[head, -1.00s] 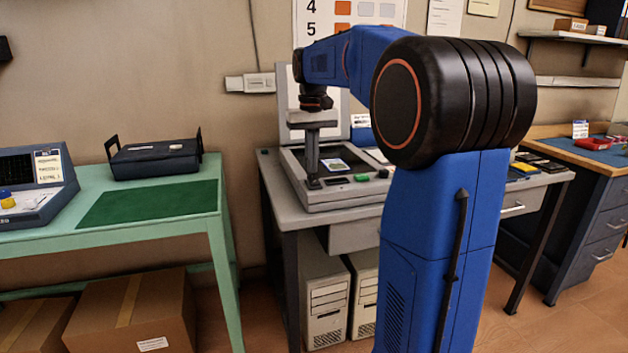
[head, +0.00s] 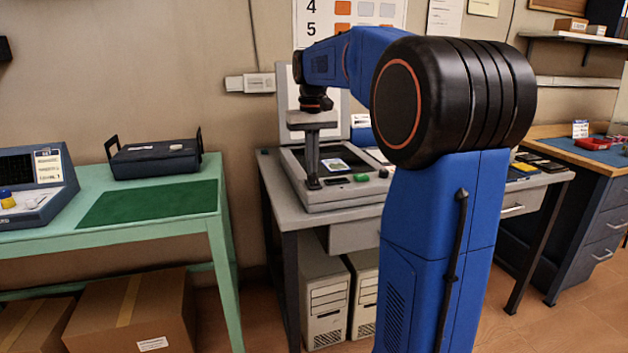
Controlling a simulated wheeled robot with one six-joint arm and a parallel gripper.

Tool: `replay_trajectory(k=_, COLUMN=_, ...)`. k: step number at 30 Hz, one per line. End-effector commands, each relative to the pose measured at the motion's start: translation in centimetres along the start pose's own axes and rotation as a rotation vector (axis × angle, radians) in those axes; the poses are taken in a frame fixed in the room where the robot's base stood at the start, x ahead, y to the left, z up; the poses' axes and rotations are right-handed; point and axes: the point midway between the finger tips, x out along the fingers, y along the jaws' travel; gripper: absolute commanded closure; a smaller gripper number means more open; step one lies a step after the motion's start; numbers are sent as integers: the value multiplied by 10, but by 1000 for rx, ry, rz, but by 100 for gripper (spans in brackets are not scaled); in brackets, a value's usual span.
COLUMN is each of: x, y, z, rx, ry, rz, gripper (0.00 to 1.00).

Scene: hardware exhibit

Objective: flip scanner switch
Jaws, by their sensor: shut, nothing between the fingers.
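The scanner (head: 346,196) is a grey flatbed unit on a grey desk, its lid (head: 343,119) raised at the back. A small card with a blue and yellow print (head: 335,165) lies on its dark glass. Its front panel has a green button (head: 361,178), a small dark part beside it and a dark knob (head: 383,173) at the right. My gripper (head: 313,185) points down, shut and empty, with its tips at the left of the front panel. The tips hide what lies under them; I cannot tell whether they touch a switch.
A green table (head: 215,213) stands to the left with a dark blue tray box (head: 154,159) and a console (head: 36,187). Cardboard boxes (head: 130,311) sit below it. A wall outlet (head: 250,83) is behind. My arm hides the desk's middle right.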

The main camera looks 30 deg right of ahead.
Motion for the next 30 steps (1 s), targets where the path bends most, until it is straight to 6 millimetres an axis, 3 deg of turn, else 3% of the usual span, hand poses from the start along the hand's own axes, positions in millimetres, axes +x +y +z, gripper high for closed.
replay_trajectory(k=30, x=12, y=0, z=0, rx=0, ry=0, rz=0, gripper=100)
